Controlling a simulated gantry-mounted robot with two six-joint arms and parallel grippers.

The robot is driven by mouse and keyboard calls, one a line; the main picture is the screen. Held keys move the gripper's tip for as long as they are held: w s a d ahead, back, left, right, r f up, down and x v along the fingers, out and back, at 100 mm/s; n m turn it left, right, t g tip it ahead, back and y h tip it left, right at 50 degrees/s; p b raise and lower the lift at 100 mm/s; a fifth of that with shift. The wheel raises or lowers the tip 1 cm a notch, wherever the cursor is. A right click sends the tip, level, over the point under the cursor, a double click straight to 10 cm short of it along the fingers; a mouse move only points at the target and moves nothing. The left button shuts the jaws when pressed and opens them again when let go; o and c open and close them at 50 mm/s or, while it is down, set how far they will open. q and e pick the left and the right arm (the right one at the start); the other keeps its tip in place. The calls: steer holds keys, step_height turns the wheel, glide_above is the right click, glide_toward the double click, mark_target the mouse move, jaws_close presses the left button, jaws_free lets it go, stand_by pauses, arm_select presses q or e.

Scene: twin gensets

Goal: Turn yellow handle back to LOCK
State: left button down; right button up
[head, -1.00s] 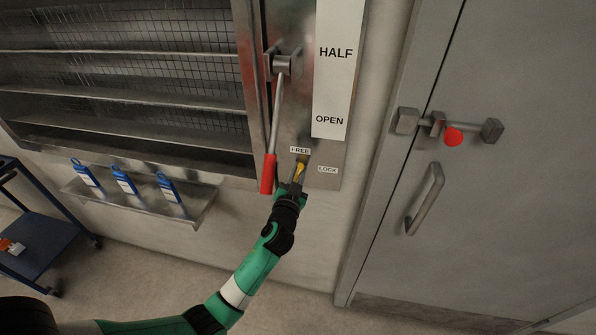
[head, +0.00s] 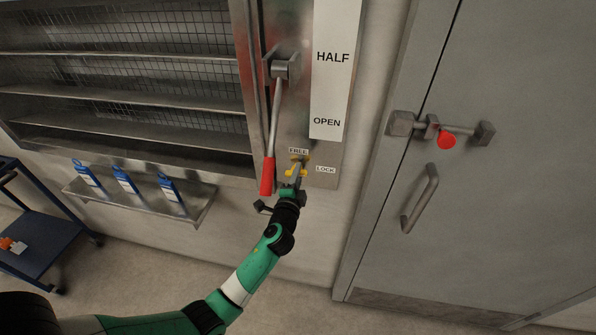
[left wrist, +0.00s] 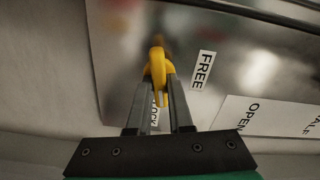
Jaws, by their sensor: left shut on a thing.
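The yellow handle (head: 304,159) sits on the metal panel between the FREE label (head: 299,151) and the LOCK label (head: 326,169). My left gripper (head: 297,173) reaches up to it from below and partly hides it. In the left wrist view the two fingers are shut on the yellow handle (left wrist: 157,66), whose narrow end shows between them. The FREE label (left wrist: 203,70) is right of the handle there, and the LOCK label (left wrist: 155,116) is mostly hidden behind the fingers. My right gripper is not in view.
A lever with a red grip (head: 267,176) hangs close left of my left gripper. A grey door (head: 510,180) with a red knob (head: 446,140) stands to the right. A blue cart (head: 45,255) is at left.

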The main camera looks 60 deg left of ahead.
arm_select(q)
steer(key=shift+m+p, duration=0.3)
steer(key=shift+m, duration=0.9)
steer(key=shift+f, duration=0.1)
steer(key=c, duration=0.8)
jaws_free()
steer(key=p+v, duration=0.1)
steer(key=v, duration=1)
steer(key=shift+s+d, duration=0.2)
steer(key=shift+d, duration=0.1)
